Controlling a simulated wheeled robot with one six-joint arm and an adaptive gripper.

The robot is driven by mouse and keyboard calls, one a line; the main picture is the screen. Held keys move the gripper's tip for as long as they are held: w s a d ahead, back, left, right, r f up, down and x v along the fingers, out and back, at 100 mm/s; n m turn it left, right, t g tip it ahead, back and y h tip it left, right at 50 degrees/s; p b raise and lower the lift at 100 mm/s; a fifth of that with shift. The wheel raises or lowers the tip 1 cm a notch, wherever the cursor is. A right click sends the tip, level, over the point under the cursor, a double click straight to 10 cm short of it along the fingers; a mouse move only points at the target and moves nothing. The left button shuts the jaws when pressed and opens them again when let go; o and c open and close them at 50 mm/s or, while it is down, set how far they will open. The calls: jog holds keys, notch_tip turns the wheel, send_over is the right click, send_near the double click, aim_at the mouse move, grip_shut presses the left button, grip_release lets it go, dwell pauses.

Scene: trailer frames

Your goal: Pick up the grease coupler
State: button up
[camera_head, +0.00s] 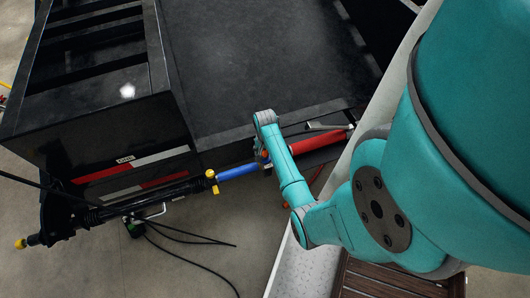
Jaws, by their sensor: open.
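I cannot pick out a grease coupler for certain. A blue cylindrical piece (238,172) lies in line with a red cylindrical piece (318,140) along the trailer's edge, partly behind my teal arm. A yellow fitting (212,181) sits at the left end of the blue piece. My arm's wrist hangs over the gap between the blue and red pieces. My gripper's fingers do not show; the wrist and forearm hide that spot. I see nothing held.
A black trailer frame (250,65) with a red-and-white strip (130,165) fills the upper left. A black shaft (110,212) with a yellow end sticks out at lower left. Black cables (185,238) lie on the bare concrete floor (240,215). Brown slats (375,280) show at the bottom.

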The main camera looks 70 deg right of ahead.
jog(key=shift+f, duration=0.3)
grip_shut()
